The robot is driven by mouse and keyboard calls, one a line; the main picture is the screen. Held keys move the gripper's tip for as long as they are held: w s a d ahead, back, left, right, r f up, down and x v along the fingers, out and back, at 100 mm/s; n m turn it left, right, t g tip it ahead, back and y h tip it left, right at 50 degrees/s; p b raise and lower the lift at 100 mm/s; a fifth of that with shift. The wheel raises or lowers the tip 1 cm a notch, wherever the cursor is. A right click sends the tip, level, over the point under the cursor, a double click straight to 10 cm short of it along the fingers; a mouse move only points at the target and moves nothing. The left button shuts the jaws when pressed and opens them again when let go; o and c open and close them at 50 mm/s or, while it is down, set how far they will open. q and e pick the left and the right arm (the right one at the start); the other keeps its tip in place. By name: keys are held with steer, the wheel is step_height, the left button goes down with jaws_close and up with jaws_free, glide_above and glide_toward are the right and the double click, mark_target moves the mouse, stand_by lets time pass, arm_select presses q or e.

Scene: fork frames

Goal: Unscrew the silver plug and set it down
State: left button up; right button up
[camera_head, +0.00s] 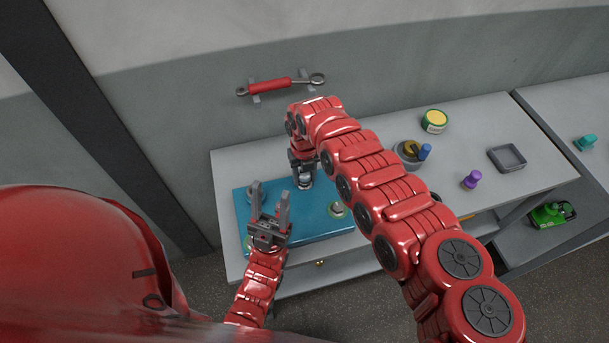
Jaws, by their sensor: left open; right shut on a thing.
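My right gripper (302,168) points down over the back of the blue board (308,222) and is shut on a small silver piece (305,181), which looks like the silver plug. Its fingers hide much of it, and I cannot tell whether it is still seated in the board. My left gripper (270,205) is open and empty, fingers pointing up in the picture, over the left part of the board. Another small fitting with a pale top (337,209) sits on the board to the right of both grippers.
The grey workbench (540,172) carries a yellow-topped green tin (435,121), a round holder with a blue-topped item (425,152), a purple knob (472,179) and a square dark tray (507,158). My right arm crosses the bench.

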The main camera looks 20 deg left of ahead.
steer(key=o, duration=0.8)
steer(key=shift+c, duration=0.2)
steer(key=m, duration=0.7)
